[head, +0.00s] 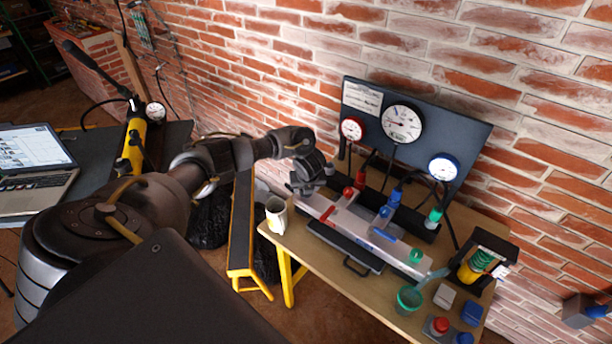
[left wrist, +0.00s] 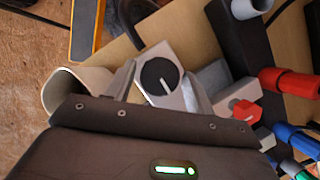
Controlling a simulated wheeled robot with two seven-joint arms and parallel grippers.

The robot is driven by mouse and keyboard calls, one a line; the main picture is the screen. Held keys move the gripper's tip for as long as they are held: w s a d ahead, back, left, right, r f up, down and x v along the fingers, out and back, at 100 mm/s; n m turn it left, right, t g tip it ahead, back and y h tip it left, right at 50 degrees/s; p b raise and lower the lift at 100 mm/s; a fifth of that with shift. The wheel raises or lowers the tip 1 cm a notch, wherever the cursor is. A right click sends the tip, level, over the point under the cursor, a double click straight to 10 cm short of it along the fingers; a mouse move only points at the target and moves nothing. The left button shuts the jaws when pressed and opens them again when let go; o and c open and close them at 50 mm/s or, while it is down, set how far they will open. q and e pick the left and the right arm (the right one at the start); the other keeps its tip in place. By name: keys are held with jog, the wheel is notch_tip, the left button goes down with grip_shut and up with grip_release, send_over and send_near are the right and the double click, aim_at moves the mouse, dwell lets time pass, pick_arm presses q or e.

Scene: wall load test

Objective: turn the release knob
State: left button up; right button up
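The release knob (left wrist: 156,72) is a round black dial with a white pointer line, set on a light grey block, in the left wrist view. My left gripper (left wrist: 159,86) is open, with one finger on each side of the knob in that view. I cannot tell whether the fingers touch it. In the head view my left gripper (head: 306,184) hangs over the left end of the grey manifold (head: 318,208) and hides the knob. My right gripper is not in view.
A white mug (head: 276,217) stands close by at the bench's left edge. Red valve handles (head: 347,192), blue ones (head: 384,211) and hoses lie to the right. A gauge panel (head: 440,135) stands behind. A green cup (head: 408,300) is at the front right.

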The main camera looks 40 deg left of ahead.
pick_arm(q)
jog(key=shift+o, duration=0.6)
jog(key=shift+d+r, duration=0.1)
jog(key=shift+r, duration=0.15)
jog(key=v, duration=0.4)
jog(key=shift+r, duration=0.2)
jog(key=p+v, duration=0.4)
jog(key=v, duration=0.2)
jog(key=shift+s, duration=0.1)
jog(key=shift+f, duration=0.1)
